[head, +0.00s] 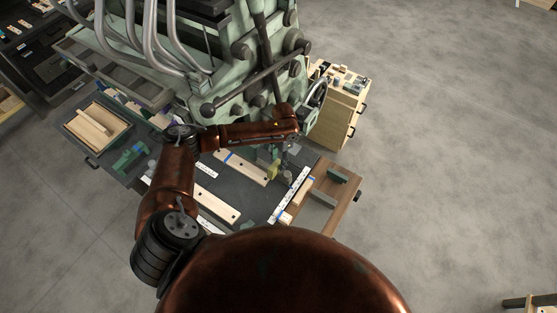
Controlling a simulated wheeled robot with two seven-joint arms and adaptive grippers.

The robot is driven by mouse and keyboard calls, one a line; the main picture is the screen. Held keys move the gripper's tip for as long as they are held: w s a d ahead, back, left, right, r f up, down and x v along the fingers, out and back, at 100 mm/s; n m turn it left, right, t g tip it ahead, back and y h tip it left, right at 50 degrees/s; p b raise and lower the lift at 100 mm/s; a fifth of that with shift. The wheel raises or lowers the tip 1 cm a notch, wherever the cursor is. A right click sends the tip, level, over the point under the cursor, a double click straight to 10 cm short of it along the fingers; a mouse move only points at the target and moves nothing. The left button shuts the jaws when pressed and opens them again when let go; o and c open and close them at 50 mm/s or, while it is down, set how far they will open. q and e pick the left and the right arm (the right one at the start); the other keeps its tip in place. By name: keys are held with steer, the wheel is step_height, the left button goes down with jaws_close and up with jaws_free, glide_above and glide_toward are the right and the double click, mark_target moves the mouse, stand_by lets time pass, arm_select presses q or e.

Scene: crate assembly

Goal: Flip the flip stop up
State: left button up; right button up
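My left arm comes in from the left and reaches over the workbench (218,167). Its gripper (289,152) hangs below the end of the forearm, near the right side of the bench. It is small and partly hidden, so I cannot tell whether its fingers are open or shut. A small yellow-green piece (273,171), perhaps the flip stop, stands just below and left of the gripper. I cannot tell whether it is up or down, or whether the gripper touches it. My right gripper is not in view.
A large green machine (240,85) with levers stands behind the bench. Wooden boards (216,204) and a white scale strip (289,196) lie on the dark top. A wooden frame (337,192) is at the right, and a drawer cabinet (338,115) behind it. Open floor lies to the right.

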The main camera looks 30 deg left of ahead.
arm_select(q)
step_height(320, 180, up, 12)
steer(key=w, duration=0.1)
steer(key=shift+w, duration=0.25)
steer(key=shift+d+f, duration=0.1)
stand_by(0.5)
